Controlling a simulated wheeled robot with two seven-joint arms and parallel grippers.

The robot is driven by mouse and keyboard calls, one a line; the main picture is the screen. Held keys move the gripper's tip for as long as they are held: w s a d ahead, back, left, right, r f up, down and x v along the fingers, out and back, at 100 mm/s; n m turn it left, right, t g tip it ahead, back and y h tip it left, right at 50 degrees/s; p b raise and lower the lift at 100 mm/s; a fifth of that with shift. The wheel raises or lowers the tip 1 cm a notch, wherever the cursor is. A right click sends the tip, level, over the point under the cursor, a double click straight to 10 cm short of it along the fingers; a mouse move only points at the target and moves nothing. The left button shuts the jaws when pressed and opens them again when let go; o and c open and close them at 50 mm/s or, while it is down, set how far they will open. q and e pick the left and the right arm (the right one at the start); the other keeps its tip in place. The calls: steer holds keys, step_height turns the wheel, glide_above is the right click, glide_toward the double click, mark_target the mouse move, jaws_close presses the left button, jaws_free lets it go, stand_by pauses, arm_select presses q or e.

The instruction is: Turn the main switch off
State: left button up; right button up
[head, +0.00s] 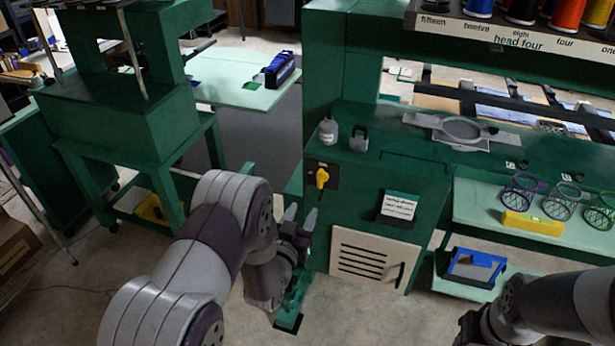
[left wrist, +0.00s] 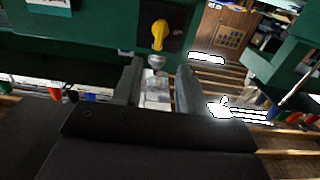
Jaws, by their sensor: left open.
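The main switch is a yellow rotary handle (head: 322,178) on a dark plate on the front of the green machine. It also shows in the left wrist view (left wrist: 159,34), at the top, beyond the fingertips. My left gripper (head: 300,216) is open and empty, just left of and below the switch, apart from it. In the left wrist view its two fingers (left wrist: 160,80) point toward the switch with a gap between them. My right arm shows at the lower right of the head view; its gripper (head: 472,328) is partly cut off and its jaws cannot be made out.
A label holder (head: 398,207) and a vented panel (head: 368,258) are on the machine front.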

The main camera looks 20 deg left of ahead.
mark_target(319, 178)
arm_select(q)
steer(key=w, duration=0.4)
steer(key=w+p, duration=0.1)
steer(key=w, duration=0.3)
steer(key=w+p, duration=0.1)
steer(key=w, duration=0.3)
steer(key=shift+w+d+r, duration=0.25)
steer(key=shift+w+r, duration=0.05)
steer(key=shift+w, duration=0.1)
steer(key=shift+c, duration=0.3)
steer(key=c, duration=0.7)
